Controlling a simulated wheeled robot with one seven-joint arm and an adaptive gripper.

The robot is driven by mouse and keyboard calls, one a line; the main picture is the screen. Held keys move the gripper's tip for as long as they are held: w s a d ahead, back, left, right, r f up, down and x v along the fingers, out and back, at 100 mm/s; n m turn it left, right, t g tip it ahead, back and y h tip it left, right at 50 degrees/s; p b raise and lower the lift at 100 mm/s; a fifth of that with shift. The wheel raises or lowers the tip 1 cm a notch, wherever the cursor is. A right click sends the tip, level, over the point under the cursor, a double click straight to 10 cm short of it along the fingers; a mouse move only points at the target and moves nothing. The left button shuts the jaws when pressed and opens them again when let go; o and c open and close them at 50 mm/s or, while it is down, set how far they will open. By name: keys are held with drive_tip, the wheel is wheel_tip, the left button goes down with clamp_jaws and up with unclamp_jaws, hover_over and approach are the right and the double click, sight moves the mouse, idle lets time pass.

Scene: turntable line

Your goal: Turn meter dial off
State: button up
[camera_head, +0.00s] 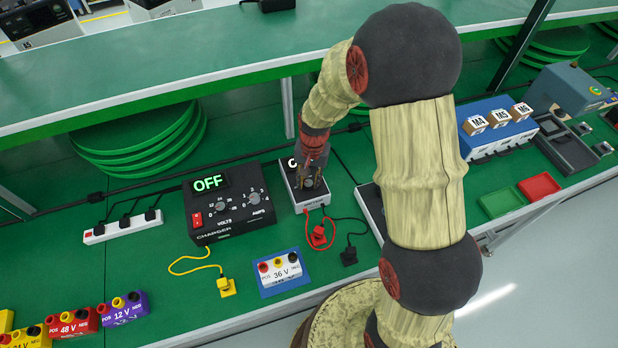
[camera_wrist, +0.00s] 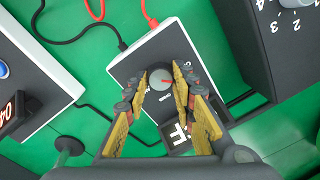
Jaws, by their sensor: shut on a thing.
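The meter (camera_head: 311,196) is a white box with a dark top face, standing on the green bench. Its grey round dial with a red mark (camera_wrist: 161,80) shows in the wrist view. My gripper (camera_head: 308,181) reaches down onto the meter. In the wrist view, my gripper (camera_wrist: 166,78) has its yellow-padded fingers closed on either side of the dial. The meter's display (camera_wrist: 183,134) is partly hidden by my fingers; some white letters show, apparently ending in F, and an O-like letter shows in the head view.
A black charger (camera_head: 231,208) with a lit OFF sign stands left of the meter. Red (camera_head: 321,236) and black (camera_head: 349,255) clips on leads lie in front. A 36 V battery (camera_head: 281,272) sits front left. A shelf edge (camera_head: 180,85) runs behind.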

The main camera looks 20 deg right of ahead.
sight(311, 182)
drive_tip(key=n+p, duration=0.1)
drive_tip(key=n, duration=0.4)
drive_tip(key=shift+w+n, duration=0.1)
drive_tip(key=shift+n, duration=0.2)
drive_tip(key=shift+p, duration=0.3)
drive_tip(key=o, duration=1.1)
drive_tip(key=shift+o, duration=0.2)
wheel_tip(311, 182, up, 12)
drive_tip(key=shift+d, duration=0.35)
